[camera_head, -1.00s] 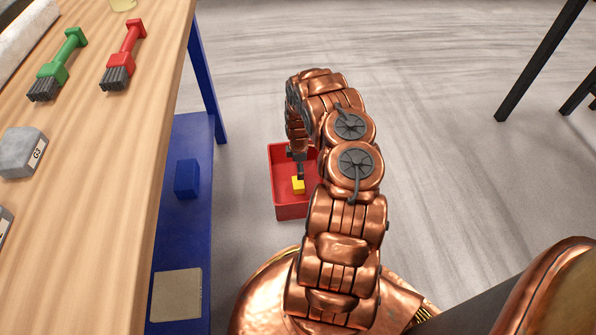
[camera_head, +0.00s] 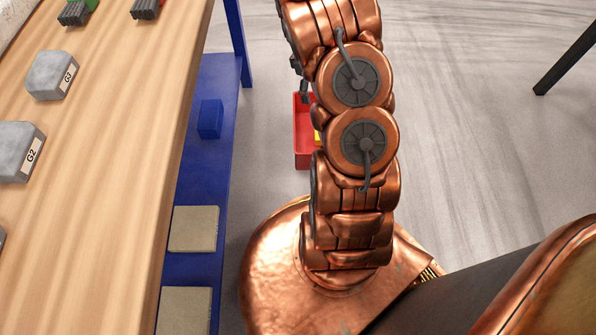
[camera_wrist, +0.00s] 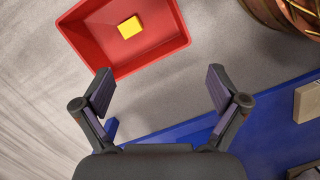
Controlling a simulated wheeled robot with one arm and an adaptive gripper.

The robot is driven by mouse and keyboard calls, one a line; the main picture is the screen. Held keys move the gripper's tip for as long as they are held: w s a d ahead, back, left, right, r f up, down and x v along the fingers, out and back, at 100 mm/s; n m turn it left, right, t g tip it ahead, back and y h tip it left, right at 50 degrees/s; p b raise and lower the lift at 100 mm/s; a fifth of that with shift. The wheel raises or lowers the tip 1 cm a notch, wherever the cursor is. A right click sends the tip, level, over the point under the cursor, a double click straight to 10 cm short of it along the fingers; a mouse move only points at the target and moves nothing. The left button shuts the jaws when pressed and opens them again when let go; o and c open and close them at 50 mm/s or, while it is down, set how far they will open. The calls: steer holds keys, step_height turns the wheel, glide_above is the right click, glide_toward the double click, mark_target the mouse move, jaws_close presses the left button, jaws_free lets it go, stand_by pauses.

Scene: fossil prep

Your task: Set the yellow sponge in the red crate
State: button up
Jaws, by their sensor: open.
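The yellow sponge (camera_wrist: 130,27) lies on the floor of the red crate (camera_wrist: 165,52) in the wrist view, apart from the crate's walls. In the head view the red crate (camera_head: 303,150) stands on the ground, partly hidden behind my arm, and only a sliver of the sponge (camera_head: 317,137) shows. My gripper (camera_wrist: 160,85) is open and empty in the wrist view. Its fingers are spread wide, and the crate and sponge lie beyond the fingertips. In the head view my gripper is mostly hidden by my arm.
A wooden table (camera_head: 130,150) runs along the left, with grey blocks and brushes on top. Its blue lower shelf (camera_head: 190,190) holds a blue block (camera_head: 210,119) and tan slabs (camera_head: 193,229). Open grey floor (camera_head: 470,150) lies to the right.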

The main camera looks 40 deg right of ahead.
steer(key=s+a+r+m, duration=0.2)
steer(key=s+a+r, duration=0.3)
steer(key=a+r, duration=0.5)
steer(key=s+a+r+m, duration=0.1)
steer(key=s+a+r, duration=0.2)
steer(key=s+a, duration=0.3)
steer(key=s+a+r+m+g, duration=0.1)
steer(key=s+a+r, duration=0.3)
steer(key=s, duration=0.5)
steer(key=s+a+r+m+y, duration=0.1)
steer(key=s+a+r, duration=0.3)
steer(key=s+a, duration=0.4)
steer(key=shift+s+a+g, duration=0.2)
steer(key=shift+s+g, duration=0.1)
